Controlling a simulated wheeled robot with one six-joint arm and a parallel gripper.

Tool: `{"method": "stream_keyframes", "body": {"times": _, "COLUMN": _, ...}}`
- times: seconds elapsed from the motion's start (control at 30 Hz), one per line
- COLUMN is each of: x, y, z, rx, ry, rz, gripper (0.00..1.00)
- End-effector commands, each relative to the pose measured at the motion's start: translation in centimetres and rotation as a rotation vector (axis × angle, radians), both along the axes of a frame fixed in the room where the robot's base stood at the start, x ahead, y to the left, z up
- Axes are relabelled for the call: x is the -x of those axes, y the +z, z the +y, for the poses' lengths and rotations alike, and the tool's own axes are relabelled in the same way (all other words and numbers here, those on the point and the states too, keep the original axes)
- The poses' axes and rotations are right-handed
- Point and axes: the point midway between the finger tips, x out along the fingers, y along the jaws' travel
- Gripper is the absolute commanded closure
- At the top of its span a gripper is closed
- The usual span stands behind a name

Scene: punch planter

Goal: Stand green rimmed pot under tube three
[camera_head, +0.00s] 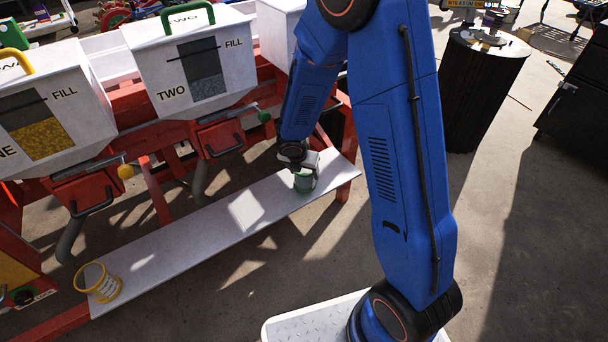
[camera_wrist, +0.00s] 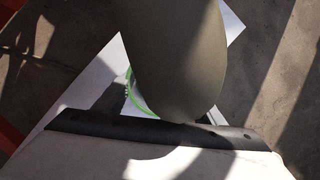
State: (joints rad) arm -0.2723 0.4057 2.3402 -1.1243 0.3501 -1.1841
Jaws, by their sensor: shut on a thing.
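The green rimmed pot (camera_head: 304,182) is at the right end of the white board (camera_head: 215,222), upright as far as I can see. My gripper (camera_head: 300,163) is shut on its upper part. Whether its base touches the board is unclear. In the wrist view, part of the green rim (camera_wrist: 129,84) shows behind a broad grey-brown tube (camera_wrist: 175,50) that hangs close to the camera and overlaps the pot. The third hopper (camera_head: 277,28) is partly hidden by my blue arm, and its tube is hidden in the head view.
Hoppers one (camera_head: 45,110) and two (camera_head: 190,60) stand left on a red frame, with grey tubes (camera_head: 68,243) (camera_head: 199,180) below. A yellow pot (camera_head: 98,283) stands at the board's left end. The board's middle is clear. A black barrel (camera_head: 478,95) stands right.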

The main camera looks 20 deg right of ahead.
Motion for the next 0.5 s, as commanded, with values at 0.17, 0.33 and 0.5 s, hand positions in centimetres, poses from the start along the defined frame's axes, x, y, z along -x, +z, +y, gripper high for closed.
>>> {"method": "stream_keyframes", "body": {"times": 0.17, "x": 0.01, "y": -1.34, "z": 0.02, "rx": 0.001, "ry": 0.002, "rz": 0.000, "gripper": 0.64}}
{"method": "stream_keyframes", "body": {"times": 0.33, "x": 0.00, "y": -1.51, "z": 0.03, "rx": -0.001, "ry": -0.001, "rz": -0.001, "gripper": 0.64}}
{"method": "stream_keyframes", "body": {"times": 0.5, "x": 0.00, "y": -1.53, "z": 0.03, "rx": -0.001, "ry": 0.000, "rz": -0.001, "gripper": 0.64}}
